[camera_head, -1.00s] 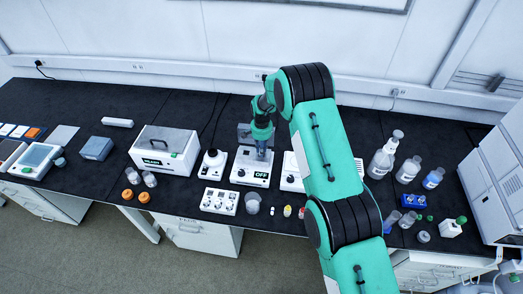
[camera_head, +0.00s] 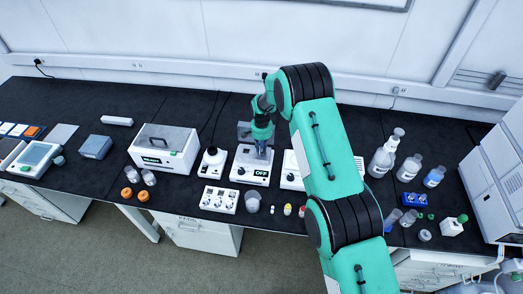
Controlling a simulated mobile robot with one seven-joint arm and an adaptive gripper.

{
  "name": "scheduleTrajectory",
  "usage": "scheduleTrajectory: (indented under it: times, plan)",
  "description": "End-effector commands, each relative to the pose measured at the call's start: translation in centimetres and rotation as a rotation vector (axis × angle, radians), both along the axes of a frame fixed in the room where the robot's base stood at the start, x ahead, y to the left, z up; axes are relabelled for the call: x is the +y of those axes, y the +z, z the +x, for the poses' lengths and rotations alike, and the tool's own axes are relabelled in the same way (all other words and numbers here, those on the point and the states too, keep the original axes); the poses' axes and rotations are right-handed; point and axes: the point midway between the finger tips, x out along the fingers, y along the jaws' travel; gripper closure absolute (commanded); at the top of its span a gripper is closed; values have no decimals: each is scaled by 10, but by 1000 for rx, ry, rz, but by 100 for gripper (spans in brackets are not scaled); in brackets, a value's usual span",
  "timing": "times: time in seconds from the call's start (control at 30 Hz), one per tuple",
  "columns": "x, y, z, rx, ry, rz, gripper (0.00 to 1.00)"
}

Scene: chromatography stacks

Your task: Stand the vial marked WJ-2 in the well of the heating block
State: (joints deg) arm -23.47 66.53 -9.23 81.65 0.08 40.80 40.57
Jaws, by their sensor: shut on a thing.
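My gripper (camera_head: 261,149) points down over a white unit (camera_head: 250,171) with a dial and an OFF sign, at the middle of the bench. This unit looks like the heating block, but its well is hidden at this size. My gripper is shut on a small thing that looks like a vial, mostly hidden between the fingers. No WJ-2 mark is readable. I cannot tell whether the held thing is in the well or just above it.
A white control box (camera_head: 218,200) and a clear beaker (camera_head: 252,203) stand in front of the unit. Another white device (camera_head: 212,163) is close on its left. A white box with a sign (camera_head: 164,149) stands farther left. Bottles (camera_head: 382,162) stand right of my arm.

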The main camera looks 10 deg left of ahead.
Motion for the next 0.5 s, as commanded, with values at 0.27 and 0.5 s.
scheduleTrajectory:
  times: [0.27,0.5]
  plan:
    - [0,-4,-1,1,0,-1,100]
    - [-1,-5,-2,4,0,-2,59]
